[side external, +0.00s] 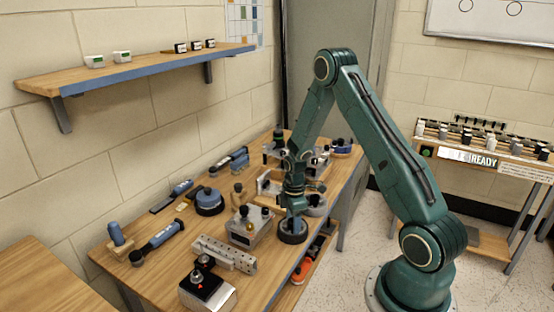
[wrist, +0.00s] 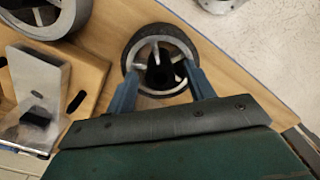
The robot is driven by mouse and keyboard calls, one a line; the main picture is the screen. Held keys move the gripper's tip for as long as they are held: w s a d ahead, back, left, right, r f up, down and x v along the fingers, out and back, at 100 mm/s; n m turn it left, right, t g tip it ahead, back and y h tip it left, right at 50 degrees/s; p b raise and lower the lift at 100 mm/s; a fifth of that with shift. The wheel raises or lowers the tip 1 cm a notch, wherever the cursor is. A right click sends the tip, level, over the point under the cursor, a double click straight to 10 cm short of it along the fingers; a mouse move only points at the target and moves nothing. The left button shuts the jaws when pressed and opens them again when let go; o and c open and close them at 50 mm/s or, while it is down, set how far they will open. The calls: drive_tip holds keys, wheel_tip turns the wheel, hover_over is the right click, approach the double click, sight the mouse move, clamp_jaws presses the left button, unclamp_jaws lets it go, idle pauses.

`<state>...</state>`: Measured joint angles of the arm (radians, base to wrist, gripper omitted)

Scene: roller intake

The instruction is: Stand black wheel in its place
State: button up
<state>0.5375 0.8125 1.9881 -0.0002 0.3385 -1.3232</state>
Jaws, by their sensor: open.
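The black wheel (side external: 292,239) lies flat on the wooden bench near its right edge, below my gripper (side external: 292,208). In the wrist view the black wheel (wrist: 147,50) shows a dark tyre, pale spokes and a dark hub. My gripper (wrist: 162,72) is open, with its two blue fingers on either side of the hub, overlapping the wheel in the picture. I cannot tell whether the fingers touch it. A wooden block with slots (wrist: 88,75) carries an upright metal bracket (wrist: 35,85) to the left of the wheel.
Another, greyer wheel (wrist: 45,22) is at the upper left of the wrist view. On the bench, a metal box (side external: 248,228), a perforated metal bar (side external: 225,254) and a black-topped box (side external: 206,288) stand near the wheel. The bench edge is close on its right.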

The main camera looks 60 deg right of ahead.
drive_tip(key=shift+f, duration=0.3)
drive_tip(key=shift+c, duration=0.2)
drive_tip(key=c, duration=0.4)
drive_tip(key=shift+r, duration=0.25)
clamp_jaws()
drive_tip(key=c, duration=0.7)
unclamp_jaws()
drive_tip(key=shift+r, duration=2.85)
drive_tip(key=shift+r, duration=0.15)
wheel_tip(320, 180, up, 14)
drive_tip(key=f, duration=0.1)
drive_tip(key=w+d, duration=1.2)
drive_tip(key=d, duration=0.2)
drive_tip(key=shift+n, duration=0.4)
drive_tip(key=shift+w+a+f, duration=0.1)
drive_tip(key=shift+f, duration=1.1)
drive_tip(key=shift+a+f, duration=0.1)
drive_tip(key=shift+f, duration=1.05)
